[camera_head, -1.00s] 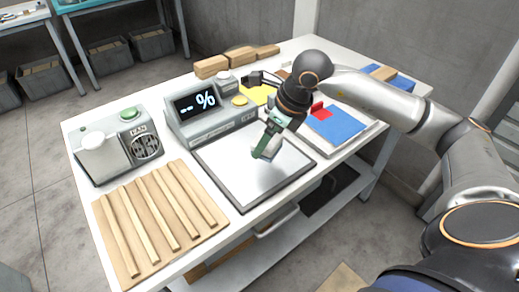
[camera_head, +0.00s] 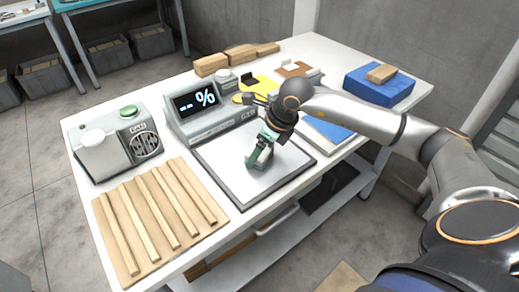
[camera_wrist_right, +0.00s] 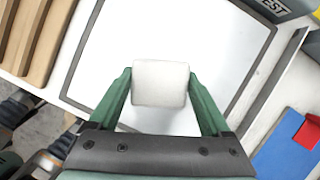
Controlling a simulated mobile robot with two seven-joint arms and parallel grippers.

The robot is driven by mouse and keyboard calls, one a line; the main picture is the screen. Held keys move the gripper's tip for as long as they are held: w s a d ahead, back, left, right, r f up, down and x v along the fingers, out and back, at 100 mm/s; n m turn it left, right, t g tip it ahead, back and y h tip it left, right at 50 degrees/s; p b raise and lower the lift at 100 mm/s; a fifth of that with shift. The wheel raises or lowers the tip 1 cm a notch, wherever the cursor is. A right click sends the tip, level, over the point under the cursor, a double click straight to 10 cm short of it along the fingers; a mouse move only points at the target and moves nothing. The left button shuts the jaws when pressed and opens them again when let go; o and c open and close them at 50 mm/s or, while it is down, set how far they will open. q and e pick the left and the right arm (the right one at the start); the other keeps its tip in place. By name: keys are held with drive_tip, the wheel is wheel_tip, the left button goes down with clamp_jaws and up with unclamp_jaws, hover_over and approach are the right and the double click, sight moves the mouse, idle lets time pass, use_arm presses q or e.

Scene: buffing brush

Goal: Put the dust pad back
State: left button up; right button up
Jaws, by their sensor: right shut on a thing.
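My right gripper (camera_head: 260,158) points down over the grey metal plate with a dark frame (camera_head: 225,170). In the right wrist view its green fingers (camera_wrist_right: 160,90) are shut on a small white block (camera_wrist_right: 160,82), which looks like the dust pad. A blue pad (camera_head: 333,131) lies in a tray right of the plate, partly behind my arm. It also shows in the wrist view (camera_wrist_right: 285,155) with a red block (camera_wrist_right: 308,135). My left gripper is out of view.
A percent display (camera_head: 195,105) stands behind the plate. A fan unit (camera_head: 118,143) and a board with wooden strips (camera_head: 150,215) are at the left. Yellow (camera_head: 262,86) and brown (camera_head: 293,70) pieces lie at the back; a blue box (camera_head: 378,86) stands back right.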

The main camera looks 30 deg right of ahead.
drive_tip(key=o, duration=1)
drive_tip(key=shift+r+p, duration=0.3)
drive_tip(key=shift+p, duration=0.1)
drive_tip(key=v, duration=1.1)
drive_tip(key=shift+s+r, duration=0.2)
drive_tip(key=shift+r, duration=0.15)
